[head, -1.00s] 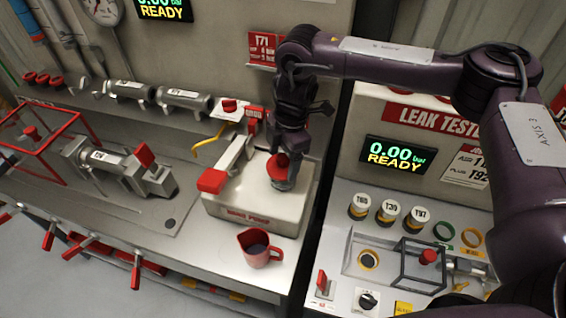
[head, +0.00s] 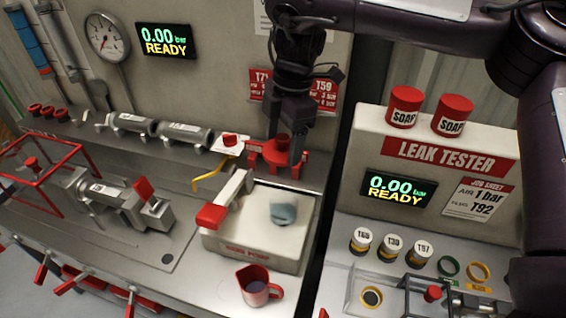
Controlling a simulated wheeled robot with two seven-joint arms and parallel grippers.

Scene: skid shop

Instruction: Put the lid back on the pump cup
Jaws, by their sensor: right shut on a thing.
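The pump cup (head: 283,210) is a small grey cup on the top of the cream pump body (head: 250,241), at the right of the red-ended lever. Its top shows uncovered. My right gripper (head: 290,158) comes down from above and is shut on the red lid (head: 282,150). It holds the lid above the cup, clearly apart from it. Part of the lid is hidden by the fingers, and red parts behind it make its outline hard to tell. My left gripper is not in view.
The pump's lever (head: 230,198) with its red end slants up just left of the cup. A red jug (head: 256,287) stands in front of the pump. A leak tester (head: 440,160) with several small bottles is at the right. A grey vise-like fixture (head: 120,195) lies left.

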